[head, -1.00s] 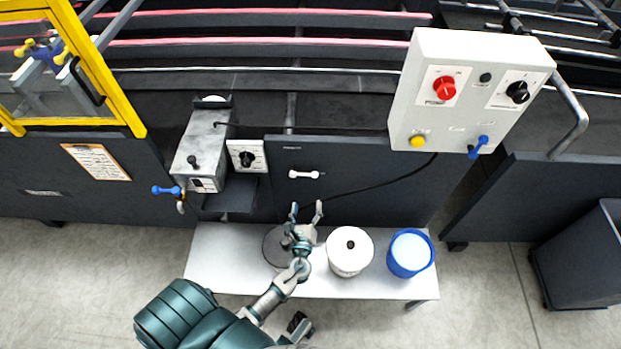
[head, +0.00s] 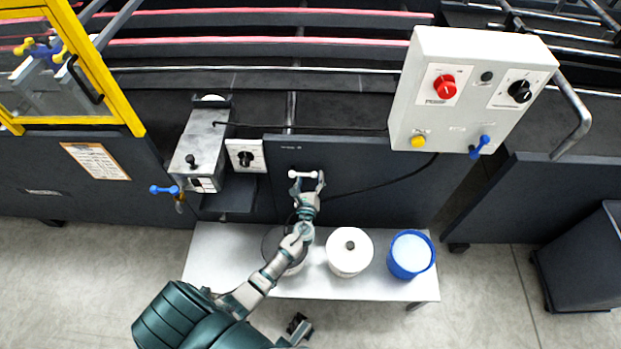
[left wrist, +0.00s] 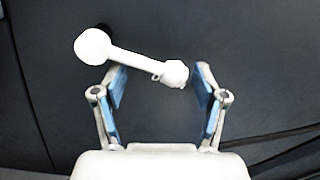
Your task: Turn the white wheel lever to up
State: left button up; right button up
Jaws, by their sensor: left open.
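The white wheel lever (head: 302,174) sits on the dark machine panel and lies roughly level in the head view. In the left wrist view the white lever (left wrist: 135,60) has a large round knob at upper left and a smaller end at lower right. My left gripper (head: 307,183) is open at the lever.
Below the panel stands a white table (head: 210,265) with a white tub (head: 350,262) and a blue tub (head: 409,268). A grey control box (head: 455,65) hangs at upper right. A blue lever (head: 165,190) is at left. A black cable runs beside the lever.

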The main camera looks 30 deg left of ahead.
pick_arm(q)
jog(key=shift+d, duration=0.15)
grip_shut()
jog(key=shift+r, duration=0.1)
pick_arm(e)
jog(key=shift+d+f, duration=0.1)
jog(key=shift+d, duration=0.1)
